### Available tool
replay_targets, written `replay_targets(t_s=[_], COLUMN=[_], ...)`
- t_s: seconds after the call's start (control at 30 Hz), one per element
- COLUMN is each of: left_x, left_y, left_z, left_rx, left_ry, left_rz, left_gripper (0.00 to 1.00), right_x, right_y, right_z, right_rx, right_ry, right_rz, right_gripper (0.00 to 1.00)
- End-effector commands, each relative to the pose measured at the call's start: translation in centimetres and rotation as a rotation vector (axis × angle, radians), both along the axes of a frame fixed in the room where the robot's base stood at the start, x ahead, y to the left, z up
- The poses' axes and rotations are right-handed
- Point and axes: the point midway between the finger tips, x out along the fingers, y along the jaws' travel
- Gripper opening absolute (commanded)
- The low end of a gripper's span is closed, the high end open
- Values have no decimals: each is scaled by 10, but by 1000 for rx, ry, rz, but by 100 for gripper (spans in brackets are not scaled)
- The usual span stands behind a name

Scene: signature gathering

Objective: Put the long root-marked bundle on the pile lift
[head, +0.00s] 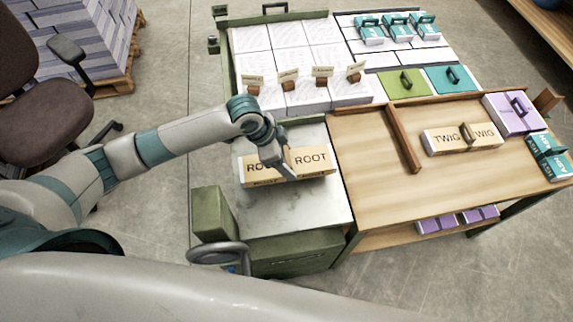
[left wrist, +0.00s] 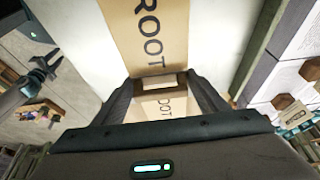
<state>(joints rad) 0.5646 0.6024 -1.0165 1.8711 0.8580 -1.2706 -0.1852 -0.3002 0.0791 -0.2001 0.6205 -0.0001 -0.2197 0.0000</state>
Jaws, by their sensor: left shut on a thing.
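The long root-marked bundle (head: 312,163) is a tan-wrapped block with ROOT printed twice on it. In the head view it lies over the pale marbled top of the pile lift (head: 318,211), a green machine; I cannot tell whether it rests on that top or is slightly above it. My left gripper (head: 284,168) is shut on the middle of the bundle from above and hides part of the lettering. In the left wrist view the bundle (left wrist: 152,40) runs up between the jaws. My right gripper is not in view.
A wooden table (head: 375,185) with a raised ledge adjoins the lift on the right, holding a TWIG bundle (head: 462,138) and a purple-topped block (head: 513,113). Behind the lift stand paper stacks (head: 290,45) with small labelled holders. An office chair (head: 40,95) is at left.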

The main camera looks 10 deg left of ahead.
Motion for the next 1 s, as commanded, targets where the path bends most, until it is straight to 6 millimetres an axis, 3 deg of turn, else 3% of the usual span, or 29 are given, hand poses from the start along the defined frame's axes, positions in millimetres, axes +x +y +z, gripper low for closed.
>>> replay_targets(t_s=[0.4, 0.8, 0.83, 0.9, 1.0], left_x=[0, 0, 0, 0, 0], left_y=[0, 0, 0, 0, 0], left_z=[-37, -41, -42, -42, -42], left_rx=[0, 1, 1, 1, 1], left_ry=[0, -1, 0, 0, 0], left_rz=[1, -1, 0, -1, 0], left_gripper=[32, 32, 71, 85, 85], right_x=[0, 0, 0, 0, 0], right_y=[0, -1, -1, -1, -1], right_z=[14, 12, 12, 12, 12], right_rx=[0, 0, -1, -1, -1], right_ry=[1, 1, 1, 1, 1], right_rz=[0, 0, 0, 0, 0], right_gripper=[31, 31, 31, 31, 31])
